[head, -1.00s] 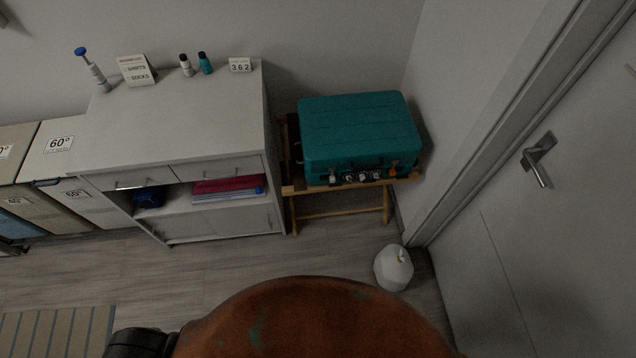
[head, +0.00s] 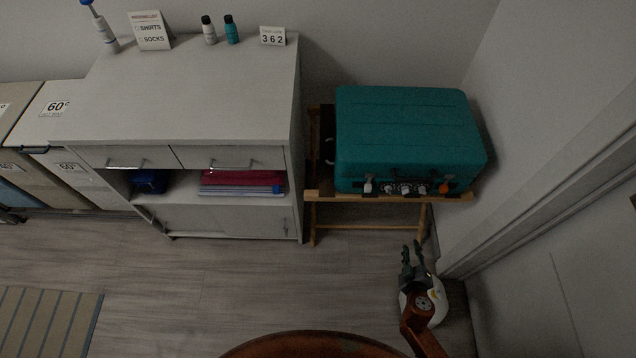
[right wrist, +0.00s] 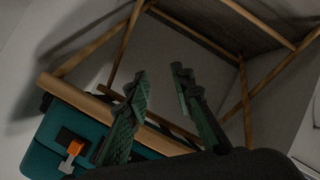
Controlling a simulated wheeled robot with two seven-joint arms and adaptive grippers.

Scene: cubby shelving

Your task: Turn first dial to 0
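A teal suitcase (head: 408,135) lies flat on a wooden stand. A card reading 362 (head: 272,36) stands on the cabinet. My right gripper (head: 412,246) is below and in front of the stand, apart from the suitcase. In the right wrist view its two green fingers (right wrist: 162,80) are spread and empty, and a corner of the suitcase (right wrist: 50,145) shows at lower left. My left gripper is out of view.
The wooden stand (head: 322,194) holds the suitcase beside a grey cabinet (head: 200,100). A wall and door frame close off the right side. The floor in front of the cabinet is clear.

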